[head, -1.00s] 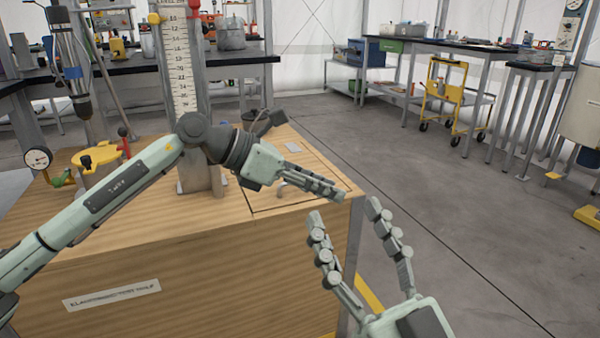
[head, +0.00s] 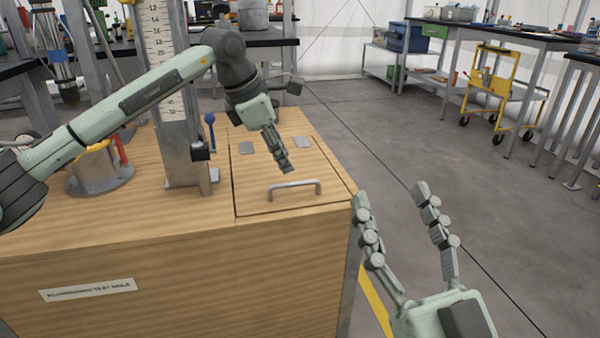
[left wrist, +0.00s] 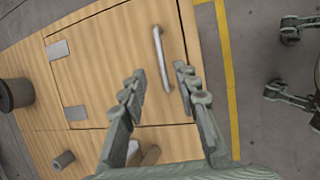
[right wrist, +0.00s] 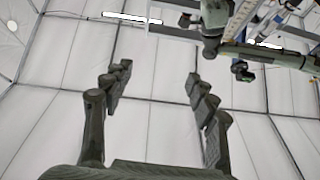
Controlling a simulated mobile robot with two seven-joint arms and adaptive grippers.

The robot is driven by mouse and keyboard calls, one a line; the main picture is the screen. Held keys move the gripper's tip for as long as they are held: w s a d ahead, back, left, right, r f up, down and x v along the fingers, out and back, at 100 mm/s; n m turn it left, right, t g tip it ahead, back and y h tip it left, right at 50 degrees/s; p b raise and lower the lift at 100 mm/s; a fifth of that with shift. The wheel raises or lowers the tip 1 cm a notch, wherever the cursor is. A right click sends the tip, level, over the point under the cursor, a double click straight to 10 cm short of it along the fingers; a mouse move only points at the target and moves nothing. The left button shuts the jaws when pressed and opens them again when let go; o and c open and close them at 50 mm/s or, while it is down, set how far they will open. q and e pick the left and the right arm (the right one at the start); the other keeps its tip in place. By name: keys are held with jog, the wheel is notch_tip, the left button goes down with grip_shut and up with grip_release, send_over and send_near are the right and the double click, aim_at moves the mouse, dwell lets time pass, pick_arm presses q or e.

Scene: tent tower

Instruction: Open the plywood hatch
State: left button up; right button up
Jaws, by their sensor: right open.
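The plywood hatch (head: 252,188) is a square panel lying shut, flush in the top of the wooden bench. It has a grey bar handle (head: 295,184) near its front edge and two grey hinge plates at the back. My left gripper (head: 284,168) points down above the hatch, just behind the handle in the head view. In the left wrist view it is open (left wrist: 160,72), and the handle (left wrist: 160,55) shows between and beyond its fingers, not gripped. My right gripper (head: 391,195) is open and empty, in the air right of the bench; its fingers show in the right wrist view (right wrist: 157,73).
The wooden bench (head: 200,265) has a metal post with a scale (head: 158,60), a blue-knobbed lever (head: 210,132) and a round flanged fitting (head: 98,175) left of the hatch. A yellow cart (head: 490,85) stands far right. The floor right of the bench is clear.

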aim_at(293, 184)
pick_arm(q)
jog(key=x, duration=0.6)
jog(key=shift+d+f+b, duration=0.1)
jog(key=shift+f+b, duration=0.2)
jog(key=shift+f, duration=0.05)
grip_shut()
